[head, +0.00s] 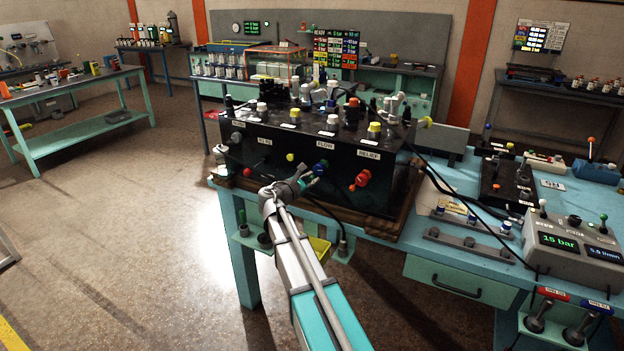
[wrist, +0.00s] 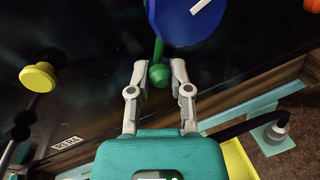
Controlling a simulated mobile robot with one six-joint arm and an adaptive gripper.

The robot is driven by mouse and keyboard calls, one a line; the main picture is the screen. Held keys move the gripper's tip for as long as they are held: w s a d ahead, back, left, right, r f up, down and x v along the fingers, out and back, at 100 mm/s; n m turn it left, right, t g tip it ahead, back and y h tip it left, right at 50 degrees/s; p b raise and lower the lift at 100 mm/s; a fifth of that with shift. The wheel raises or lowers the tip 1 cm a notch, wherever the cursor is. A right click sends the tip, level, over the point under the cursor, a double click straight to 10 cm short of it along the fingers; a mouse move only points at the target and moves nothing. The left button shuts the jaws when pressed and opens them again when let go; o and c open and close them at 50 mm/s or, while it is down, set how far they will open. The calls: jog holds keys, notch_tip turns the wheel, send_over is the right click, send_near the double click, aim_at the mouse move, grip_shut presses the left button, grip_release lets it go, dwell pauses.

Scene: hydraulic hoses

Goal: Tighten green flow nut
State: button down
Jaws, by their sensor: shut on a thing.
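The green flow nut (wrist: 158,75) shows in the wrist view as a small round green piece just below the blue knob (wrist: 186,22), which has a white pointer mark. My gripper (wrist: 158,66) has one grey finger on each side of the green nut and is shut on it. In the head view my gripper (head: 304,182) reaches the front of the black hydraulic block (head: 240,158), just left of the blue knob (head: 321,168). The nut is small there and mostly hidden by my gripper.
A red knob (head: 362,178) sits right of the blue one, under the RELIEF label (head: 369,154). A yellow knob (wrist: 38,77) is left in the wrist view. A grey display box (head: 575,247) reads 15 bar. Hoses hang at the block's right. The floor at left is clear.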

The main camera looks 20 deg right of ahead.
jog(key=c, duration=0.5)
grip_release()
jog(key=shift+c, duration=0.2)
jog(key=shift+s+d+f, duration=0.1)
jog(key=shift+f, duration=0.05)
jog(key=n+b, duration=0.1)
jog(key=s+d+n+b, duration=0.1)
jog(key=n, duration=0.1)
jog(key=shift+s+f, duration=0.1)
jog(key=shift+f, duration=0.25)
jog(key=f+v, duration=0.1)
jog(key=v, duration=1.3)
jog(key=s+a+f+m+g+y+p, duration=0.2)
jog(key=s+f+m+g+y, duration=0.4)
jog(key=s+f+m+y, duration=0.4)
jog(key=shift+s+a+f+m, duration=0.65)
jog(key=shift+s+f+m, duration=1.4)
jog(key=shift+m, duration=1.35)
jog(key=shift+s+r, duration=0.2)
jog(key=shift+r, duration=0.05)
